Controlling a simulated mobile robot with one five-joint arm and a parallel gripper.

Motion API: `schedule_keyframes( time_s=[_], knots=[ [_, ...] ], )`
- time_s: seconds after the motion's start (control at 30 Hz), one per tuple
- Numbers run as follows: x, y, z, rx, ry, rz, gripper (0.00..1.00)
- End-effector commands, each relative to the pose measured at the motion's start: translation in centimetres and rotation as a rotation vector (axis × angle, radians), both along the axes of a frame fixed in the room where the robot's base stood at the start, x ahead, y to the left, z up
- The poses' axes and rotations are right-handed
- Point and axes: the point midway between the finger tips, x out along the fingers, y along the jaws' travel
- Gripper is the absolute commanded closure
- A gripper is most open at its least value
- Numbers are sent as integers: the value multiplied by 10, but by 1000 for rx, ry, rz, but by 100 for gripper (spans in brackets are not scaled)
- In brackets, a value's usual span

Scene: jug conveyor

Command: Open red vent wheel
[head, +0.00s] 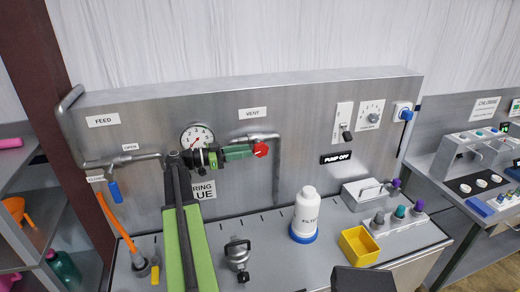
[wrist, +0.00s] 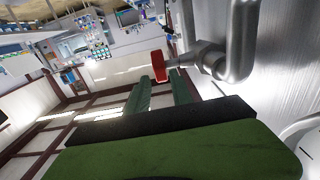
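The red vent wheel (head: 261,149) sits on the vent pipe, below the VENT label (head: 252,113) on the grey metal panel. My gripper (head: 246,152), with green fingers, points right and its tips are close to the left side of the wheel. In the wrist view the red wheel (wrist: 158,67) shows edge-on beyond the fingers, on the end of a metal pipe stub (wrist: 205,57). The two green fingers (wrist: 160,92) stand apart with a gap between them. I cannot tell whether a fingertip touches the wheel.
A pressure gauge (head: 197,137) is just behind my gripper. The vent pipe (head: 276,175) runs down to the bench right of the wheel.

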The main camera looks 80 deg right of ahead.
Motion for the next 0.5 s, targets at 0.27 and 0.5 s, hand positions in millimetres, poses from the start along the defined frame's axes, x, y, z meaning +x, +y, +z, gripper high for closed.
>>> schedule_keyframes(
  time_s=[0.27,0.5],
  knots=[
    [-50,-23,0,0,0,2,73],
    [-62,-29,0,0,0,5,73]
  ],
)
